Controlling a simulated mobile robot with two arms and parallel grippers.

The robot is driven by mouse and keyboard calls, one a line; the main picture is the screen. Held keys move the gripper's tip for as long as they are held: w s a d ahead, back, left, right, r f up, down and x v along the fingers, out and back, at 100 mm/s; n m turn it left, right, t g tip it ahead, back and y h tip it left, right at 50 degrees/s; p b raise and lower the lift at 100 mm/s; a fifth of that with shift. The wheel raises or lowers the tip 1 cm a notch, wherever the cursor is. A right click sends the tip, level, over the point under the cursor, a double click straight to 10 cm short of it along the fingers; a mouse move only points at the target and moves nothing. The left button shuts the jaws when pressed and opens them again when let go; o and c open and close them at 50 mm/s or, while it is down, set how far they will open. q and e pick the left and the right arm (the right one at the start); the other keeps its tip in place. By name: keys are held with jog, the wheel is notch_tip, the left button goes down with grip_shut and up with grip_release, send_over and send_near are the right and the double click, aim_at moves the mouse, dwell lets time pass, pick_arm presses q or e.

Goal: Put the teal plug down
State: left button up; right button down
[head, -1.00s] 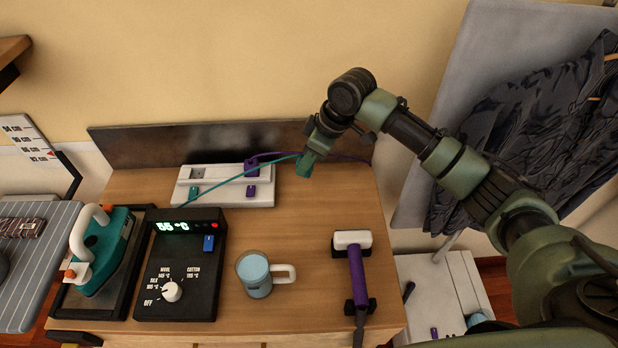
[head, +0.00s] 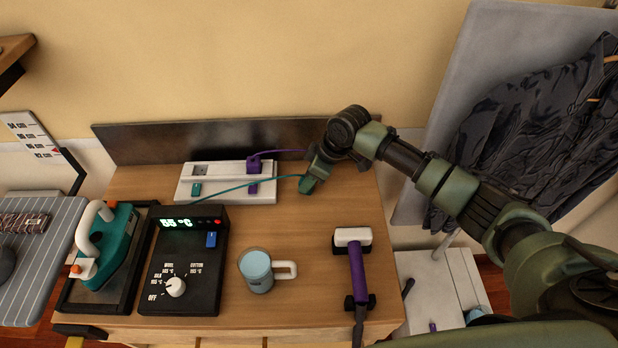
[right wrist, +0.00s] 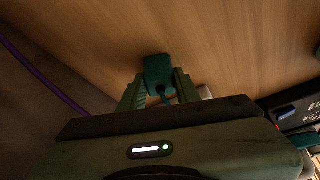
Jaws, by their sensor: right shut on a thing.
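My right gripper (head: 313,176) is shut on the teal plug (head: 307,186), to the right of the white power strip (head: 226,196). The teal cable (head: 262,182) runs from the plug leftward across the strip. In the right wrist view the plug (right wrist: 158,70) sits between the two fingers (right wrist: 158,92), with the wooden tabletop close beyond it. I cannot tell whether the plug touches the table. The strip has a teal switch at its left, below an empty socket, and a purple plug (head: 254,164) in its right socket. My left gripper is not in view.
A mug (head: 257,272), a black control box (head: 183,262) and a teal iron (head: 108,240) stand at the front and left. A purple wand (head: 357,271) rests on its holder at the right. The wooden table (head: 310,235) is clear between the gripper and the mug.

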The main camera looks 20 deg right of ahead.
jog(key=c, duration=1)
grip_release()
jog(key=b+v, duration=0.1)
jog(key=v, duration=1.1)
jog(key=shift+r+b, duration=0.15)
jog(key=shift+b, duration=0.15)
